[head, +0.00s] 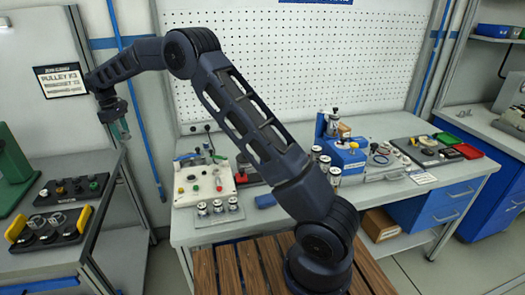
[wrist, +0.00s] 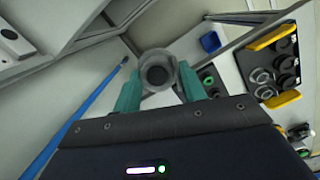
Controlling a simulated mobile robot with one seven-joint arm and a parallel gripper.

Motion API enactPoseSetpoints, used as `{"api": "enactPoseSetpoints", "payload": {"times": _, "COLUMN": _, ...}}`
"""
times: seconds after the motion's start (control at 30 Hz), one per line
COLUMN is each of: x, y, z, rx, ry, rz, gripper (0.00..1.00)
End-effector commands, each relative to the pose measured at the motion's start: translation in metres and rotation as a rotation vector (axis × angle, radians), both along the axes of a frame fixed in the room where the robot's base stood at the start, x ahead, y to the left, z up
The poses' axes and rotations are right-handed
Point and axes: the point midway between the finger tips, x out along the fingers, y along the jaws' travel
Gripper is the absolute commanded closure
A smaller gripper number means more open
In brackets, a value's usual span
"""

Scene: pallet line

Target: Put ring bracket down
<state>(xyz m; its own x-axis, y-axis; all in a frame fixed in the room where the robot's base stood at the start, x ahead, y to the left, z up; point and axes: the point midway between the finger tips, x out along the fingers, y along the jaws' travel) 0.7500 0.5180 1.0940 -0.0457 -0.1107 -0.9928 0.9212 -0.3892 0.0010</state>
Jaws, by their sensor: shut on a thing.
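The ring bracket (wrist: 157,72) is a grey ring with a dark round hole, seen between the teal fingers in the wrist view. My gripper (wrist: 158,92) is shut on it. In the head view my gripper (head: 121,130) hangs at the left, in the air near the right edge of the left bench. The bracket is too small there to make out clearly. A black tray with yellow handles (head: 81,219) lies on the left bench. It also shows at the right of the wrist view (wrist: 268,38), with black round parts and grey rings in it.
A black panel with several knobs (head: 72,189) and a green machine (head: 14,165) share the left bench (head: 97,163). The middle bench (head: 270,219) holds a white button box (head: 205,184), silver cylinders (head: 218,207) and a blue fixture (head: 346,157). A blue pole (head: 146,140) stands between the benches.

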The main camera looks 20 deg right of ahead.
Motion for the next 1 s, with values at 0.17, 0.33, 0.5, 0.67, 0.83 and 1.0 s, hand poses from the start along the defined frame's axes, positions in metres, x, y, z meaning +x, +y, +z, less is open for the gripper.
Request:
{"api": "enactPoseSetpoints", "payload": {"times": 0.17, "x": 0.047, "y": -0.068, "z": 0.003, "rx": 0.0, "ry": 0.0, "rz": -0.117, "gripper": 0.85}}
{"api": "enactPoseSetpoints", "payload": {"times": 0.33, "x": 0.084, "y": -0.132, "z": 0.004, "rx": 0.001, "ry": -0.001, "rz": -0.226, "gripper": 0.85}}
{"api": "enactPoseSetpoints", "payload": {"times": 0.5, "x": 0.114, "y": -0.201, "z": 0.006, "rx": 0.0, "ry": -0.001, "rz": -0.337, "gripper": 0.85}}
{"api": "enactPoseSetpoints", "payload": {"times": 0.67, "x": 0.137, "y": -0.267, "z": 0.007, "rx": 0.0, "ry": 0.0, "rz": -0.441, "gripper": 0.85}}
{"api": "enactPoseSetpoints", "payload": {"times": 0.83, "x": 0.155, "y": -0.34, "z": 0.008, "rx": 0.0, "ry": -0.001, "rz": -0.555, "gripper": 0.85}}
{"api": "enactPoseSetpoints", "payload": {"times": 1.0, "x": 0.165, "y": -0.414, "z": 0.009, "rx": 0.0, "ry": -0.001, "rz": -0.67, "gripper": 0.85}}
